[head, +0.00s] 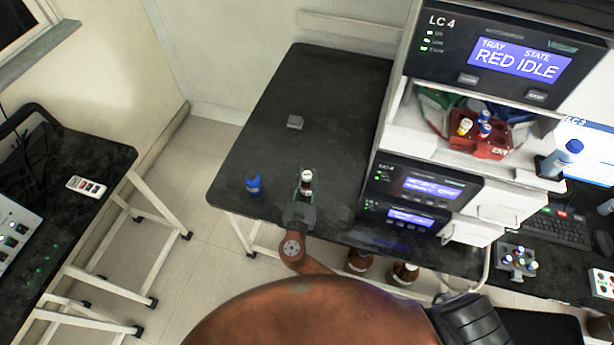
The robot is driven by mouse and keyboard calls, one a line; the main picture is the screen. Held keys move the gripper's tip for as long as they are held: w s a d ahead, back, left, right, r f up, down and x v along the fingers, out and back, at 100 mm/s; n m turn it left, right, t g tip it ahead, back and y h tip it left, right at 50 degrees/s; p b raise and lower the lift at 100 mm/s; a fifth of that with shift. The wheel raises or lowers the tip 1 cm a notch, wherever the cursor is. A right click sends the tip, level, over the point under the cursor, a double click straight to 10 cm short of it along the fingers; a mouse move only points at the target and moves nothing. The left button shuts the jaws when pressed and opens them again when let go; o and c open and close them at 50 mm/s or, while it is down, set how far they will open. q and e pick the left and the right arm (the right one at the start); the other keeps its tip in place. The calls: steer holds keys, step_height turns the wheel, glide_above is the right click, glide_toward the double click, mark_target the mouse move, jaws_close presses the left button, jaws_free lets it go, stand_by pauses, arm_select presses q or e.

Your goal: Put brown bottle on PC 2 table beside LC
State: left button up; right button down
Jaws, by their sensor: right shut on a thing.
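A small brown bottle (306,187) with a white label or cap shows between the fingers of my right gripper (305,188). The gripper is shut on it at the front part of the black table (325,90), left of the LC 4 stack (425,165). The bottle looks upright, but I cannot tell whether its base touches the tabletop; the gripper hides its lower part. My left gripper is not in view.
A blue bottle (253,184) stands left of my right gripper. A small grey block (295,122) lies further back. Brown bottles (360,260) stand below the front edge. A red tray (478,145) sits in the stack. The table's back is clear.

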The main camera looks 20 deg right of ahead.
steer(key=shift+f, duration=0.15)
steer(key=c, duration=1.7)
jaws_free()
steer(key=shift+o, duration=0.2)
steer(key=shift+r, duration=0.3)
steer(key=v, duration=1.2)
steer(key=shift+f+b, duration=0.1)
steer(key=shift+b, duration=0.2)
